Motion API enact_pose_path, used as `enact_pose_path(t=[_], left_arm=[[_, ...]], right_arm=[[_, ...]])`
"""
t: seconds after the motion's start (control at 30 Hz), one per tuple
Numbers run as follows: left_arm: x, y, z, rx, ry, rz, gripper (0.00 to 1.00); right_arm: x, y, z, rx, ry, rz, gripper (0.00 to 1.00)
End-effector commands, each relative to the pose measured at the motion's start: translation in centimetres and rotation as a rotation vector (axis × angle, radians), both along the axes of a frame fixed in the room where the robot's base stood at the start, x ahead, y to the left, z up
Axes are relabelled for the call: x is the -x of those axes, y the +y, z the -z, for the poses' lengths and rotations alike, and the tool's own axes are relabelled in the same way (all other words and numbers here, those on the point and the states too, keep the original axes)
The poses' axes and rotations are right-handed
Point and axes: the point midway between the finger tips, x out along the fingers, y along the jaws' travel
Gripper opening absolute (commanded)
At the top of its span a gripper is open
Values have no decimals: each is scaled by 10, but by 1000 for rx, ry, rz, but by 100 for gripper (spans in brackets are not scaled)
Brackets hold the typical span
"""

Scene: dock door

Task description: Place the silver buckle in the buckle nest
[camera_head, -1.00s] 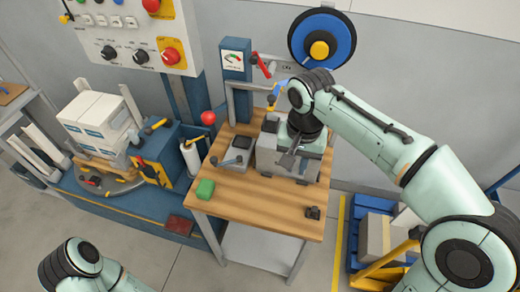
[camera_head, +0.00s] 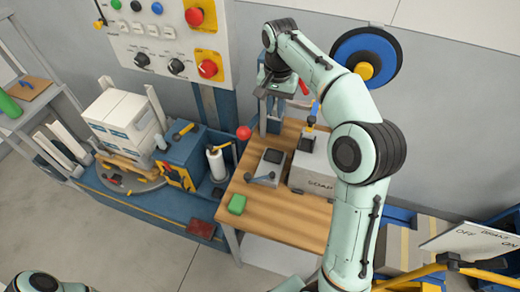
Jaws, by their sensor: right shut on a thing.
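My right arm reaches in from the lower right. Its gripper (camera_head: 272,91) hangs in front of the blue gauge post behind the wooden bench (camera_head: 275,206), seen from above and behind. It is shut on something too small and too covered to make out. I cannot pick out the silver buckle for sure. A low grey fixture with a dark square pad (camera_head: 272,157) and a lever stands on the bench; I cannot tell whether it is the buckle nest. Only a piece of my left arm shows at the lower left; its gripper is out of view.
A grey box marked SOAP (camera_head: 311,176) stands on the bench, partly behind my right arm. A red ball knob (camera_head: 243,132) rises beside the bench. White boxes (camera_head: 122,121) are stacked at left.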

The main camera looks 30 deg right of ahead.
Motion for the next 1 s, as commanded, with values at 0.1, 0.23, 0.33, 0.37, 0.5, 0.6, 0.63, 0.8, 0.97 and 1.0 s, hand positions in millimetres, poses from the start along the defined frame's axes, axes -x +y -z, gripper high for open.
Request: enact_pose_path(t=[0.1,0.23,0.33,0.37,0.5,0.6,0.63,0.8,0.97,1.0], left_arm=[[13,0,13,1,15,0,43],[23,0,25,0,27,0,43],[28,0,32,0,32,0,43],[29,0,33,0,33,0,43],[32,0,38,0,37,0,43],[33,0,39,0,37,0,43],[33,0,39,0,37,0,43],[35,0,43,0,39,0,43],[37,0,47,0,43,0,43],[38,0,47,0,43,0,43]], right_arm=[[3,-1,32,0,11,1,0],[4,0,69,-1,12,0,0],[3,0,94,0,11,0,0],[3,0,102,0,11,0,0],[2,0,127,0,8,0,0],[2,0,137,-1,6,0,0],[2,0,138,0,4,0,0],[2,0,157,0,6,0,0],[2,0,185,-1,6,-1,0],[2,0,190,-1,6,0,0]])
